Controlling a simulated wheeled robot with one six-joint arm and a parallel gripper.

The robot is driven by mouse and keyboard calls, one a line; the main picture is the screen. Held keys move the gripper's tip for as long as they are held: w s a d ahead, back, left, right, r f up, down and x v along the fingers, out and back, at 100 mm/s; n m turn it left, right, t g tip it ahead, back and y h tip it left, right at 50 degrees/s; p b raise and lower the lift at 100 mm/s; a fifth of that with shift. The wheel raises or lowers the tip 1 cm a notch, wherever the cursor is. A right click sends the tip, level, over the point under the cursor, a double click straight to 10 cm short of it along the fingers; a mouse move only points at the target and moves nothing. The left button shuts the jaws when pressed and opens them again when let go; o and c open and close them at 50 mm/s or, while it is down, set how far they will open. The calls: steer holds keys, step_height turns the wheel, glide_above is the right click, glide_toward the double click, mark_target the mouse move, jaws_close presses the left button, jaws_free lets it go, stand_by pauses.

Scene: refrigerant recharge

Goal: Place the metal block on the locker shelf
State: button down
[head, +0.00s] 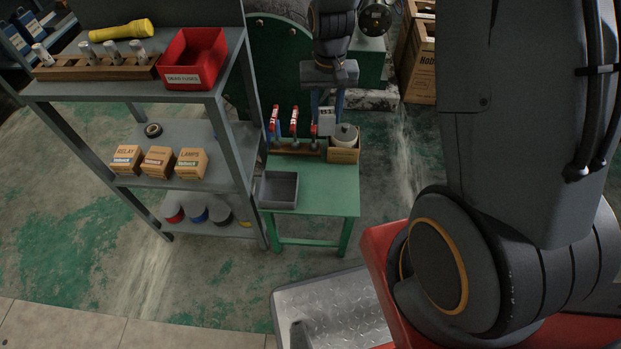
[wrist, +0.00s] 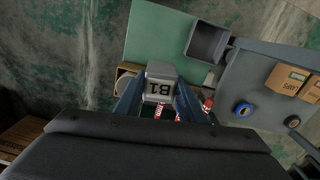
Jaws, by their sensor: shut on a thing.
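The metal block (head: 326,122) is a small grey block with a dark-lettered pale label. In the wrist view the block (wrist: 160,76) sits between the two blue fingers, its label reading B1 upside down. My gripper (head: 327,112) points down over the back of the green table (head: 330,188) and is shut on the block. In the head view the block is just above or beside a wooden box with a round pale item; contact with the table is unclear. No shelf is clearly marked as the locker's; a grey shelf unit (head: 225,130) stands left of the table.
An open grey tray (head: 279,190) lies on the table's front left. Red-topped tools (head: 294,122) stand in a wooden rack left of the block. The shelf unit holds a red bin (head: 192,60), a yellow torch (head: 121,30), cartons and tins. Floor before the table is clear.

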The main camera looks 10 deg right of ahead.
mark_target(322, 122)
steer(key=shift+m, duration=0.7)
steer(key=shift+w+a+f+b, duration=0.1)
steer(key=shift+w+f+b, duration=0.3)
steer(key=shift+f+b, duration=0.75)
steer(key=shift+w+d+f+b, duration=0.1)
steer(key=shift+w+f+b, duration=0.45)
steer(key=shift+b, duration=1.05)
steer(key=shift+w+a+f+b, duration=0.1)
steer(key=shift+w+f+b, duration=0.2)
steer(key=shift+f+b, duration=0.9)
step_height(322, 122, down, 17)
steer(key=b, duration=0.2)
steer(key=shift+f+b, duration=0.2)
steer(key=shift+b, duration=0.2)
steer(key=shift+f, duration=0.1)
steer(key=c, duration=1.2)
jaws_free()
